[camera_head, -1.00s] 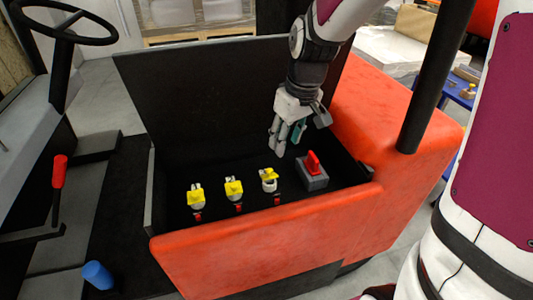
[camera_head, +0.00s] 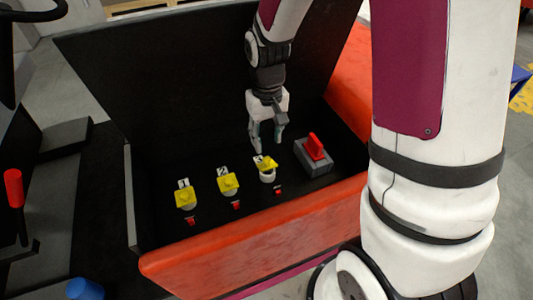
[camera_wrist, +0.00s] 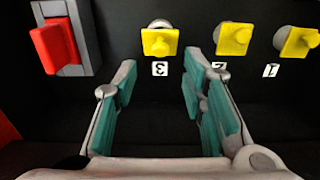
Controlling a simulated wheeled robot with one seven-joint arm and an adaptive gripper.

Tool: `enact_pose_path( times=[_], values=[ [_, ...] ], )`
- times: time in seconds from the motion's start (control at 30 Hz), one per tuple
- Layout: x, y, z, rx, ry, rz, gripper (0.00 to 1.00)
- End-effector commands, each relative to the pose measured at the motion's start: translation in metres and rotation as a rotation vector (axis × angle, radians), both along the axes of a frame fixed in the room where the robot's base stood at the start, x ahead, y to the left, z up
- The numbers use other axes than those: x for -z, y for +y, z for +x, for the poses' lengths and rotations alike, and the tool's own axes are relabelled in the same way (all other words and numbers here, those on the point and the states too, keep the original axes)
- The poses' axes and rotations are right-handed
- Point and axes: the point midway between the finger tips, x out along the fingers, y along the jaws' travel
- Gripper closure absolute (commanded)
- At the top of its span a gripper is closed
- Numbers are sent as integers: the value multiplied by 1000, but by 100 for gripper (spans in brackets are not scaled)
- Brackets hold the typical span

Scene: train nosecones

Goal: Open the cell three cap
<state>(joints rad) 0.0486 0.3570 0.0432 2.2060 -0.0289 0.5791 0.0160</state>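The cell three cap (camera_head: 265,162) is yellow and sits on a pale round neck in the dark battery box. In the head view it looks tilted up at its back edge, with more of the neck showing than on the other caps. How far open it is I cannot tell. In the wrist view the cap (camera_wrist: 159,42) lies just beyond the fingertips, roughly centred between them, above its label "3". My gripper (camera_head: 267,147) is just behind the cap, pointing down. Its fingers (camera_wrist: 160,68) are apart with nothing between them.
Yellow caps two (camera_head: 228,183) and one (camera_head: 186,198) stand to the left. A red switch on a grey block (camera_head: 314,152) stands close on the right. The raised black lid (camera_head: 160,80) is behind, and the orange box rim (camera_head: 250,227) is in front.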

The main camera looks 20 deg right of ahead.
Motion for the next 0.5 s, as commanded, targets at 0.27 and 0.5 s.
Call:
enact_pose_path(
  times=[0.27, 0.5],
  values=[
    [50, 0, -1, 0, 4, 0, 62],
    [69, 0, 0, 1, 1, 0, 62]
  ],
)
